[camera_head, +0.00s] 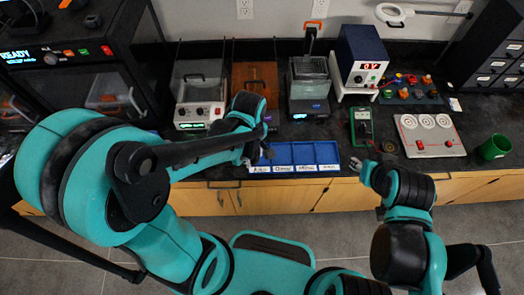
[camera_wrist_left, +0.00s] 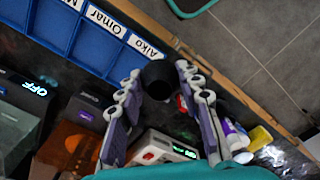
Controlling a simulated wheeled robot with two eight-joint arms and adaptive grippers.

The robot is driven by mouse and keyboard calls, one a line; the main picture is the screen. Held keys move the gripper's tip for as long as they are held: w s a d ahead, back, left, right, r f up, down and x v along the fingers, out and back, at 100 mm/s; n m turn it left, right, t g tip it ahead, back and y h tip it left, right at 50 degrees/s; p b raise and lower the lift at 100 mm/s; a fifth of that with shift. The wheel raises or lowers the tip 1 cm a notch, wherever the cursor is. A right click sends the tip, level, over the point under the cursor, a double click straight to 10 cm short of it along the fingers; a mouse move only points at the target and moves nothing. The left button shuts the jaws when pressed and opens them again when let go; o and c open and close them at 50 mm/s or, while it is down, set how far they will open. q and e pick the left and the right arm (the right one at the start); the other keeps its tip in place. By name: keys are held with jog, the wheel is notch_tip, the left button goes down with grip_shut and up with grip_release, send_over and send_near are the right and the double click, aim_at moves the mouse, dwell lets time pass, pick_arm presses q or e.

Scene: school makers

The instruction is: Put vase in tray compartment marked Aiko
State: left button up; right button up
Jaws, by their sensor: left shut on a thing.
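The blue tray (camera_head: 327,152) lies near the front edge of the counter, with white name labels along its front. In the left wrist view the tray (camera_wrist_left: 62,42) shows the labels Aiko (camera_wrist_left: 146,47) and Omar beside it; Aiko is the end compartment, leftmost in the head view. My left gripper (camera_head: 264,152) is at the tray's left end. In the left wrist view my left gripper (camera_wrist_left: 160,92) is shut on the dark vase (camera_wrist_left: 158,78), which appears near the Aiko label. Its height over the tray is unclear. My right gripper (camera_head: 368,172) is right of the tray near the counter edge; its opening is unclear.
A green multimeter (camera_head: 361,127) stands right of the tray, with a white panel of dials (camera_head: 430,136) and a green cup (camera_head: 495,147) further right. Behind the tray are a black device (camera_head: 308,88) and a power supply (camera_head: 362,60). Another instrument (camera_head: 200,95) stands at the left.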

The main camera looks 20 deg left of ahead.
pick_arm(q)
jog(key=w+f+n+b, duration=0.1)
jog(key=w+f+n, duration=0.1)
jog(key=w+f, duration=0.1)
jog(key=w+f+n+b, duration=0.2)
jog(key=w+f, duration=0.2)
jog(key=w, duration=0.1)
jog(key=shift+w+f, duration=0.1)
jog(key=shift+f, duration=0.1)
notch_tip(320, 180, down, 4)
jog(key=shift+r+b, duration=0.1)
jog(key=shift+b, duration=0.95)
